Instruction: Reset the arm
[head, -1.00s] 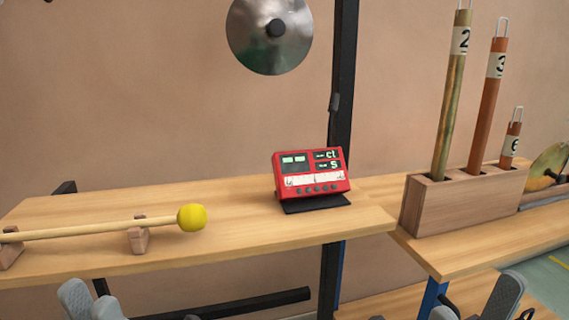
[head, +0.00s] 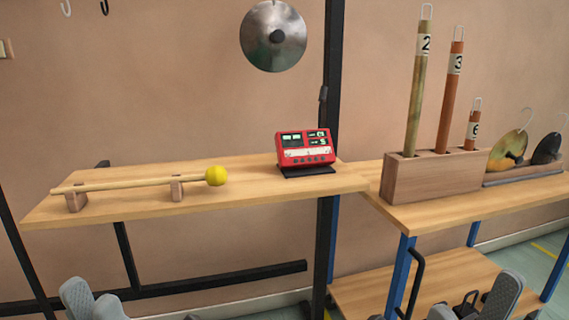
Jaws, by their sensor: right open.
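My right gripper (head: 468,301) shows as dark parts low at the right, in front of the lower shelf, beside a grey part of my right arm (head: 503,296). It is open, and nothing shows between its fingers; it is partly hidden and cut off by the bottom edge. Grey parts of my left arm (head: 80,298) show at the lower left. My left gripper itself is not in view.
A yellow-headed mallet (head: 216,176) rests on two wooden supports on the wooden shelf (head: 245,185). A red device (head: 305,148) stands near its right end. A wooden block (head: 432,176) holds numbered tubes. A metal disc (head: 273,37) hangs above. Dark posts and blue legs stand below.

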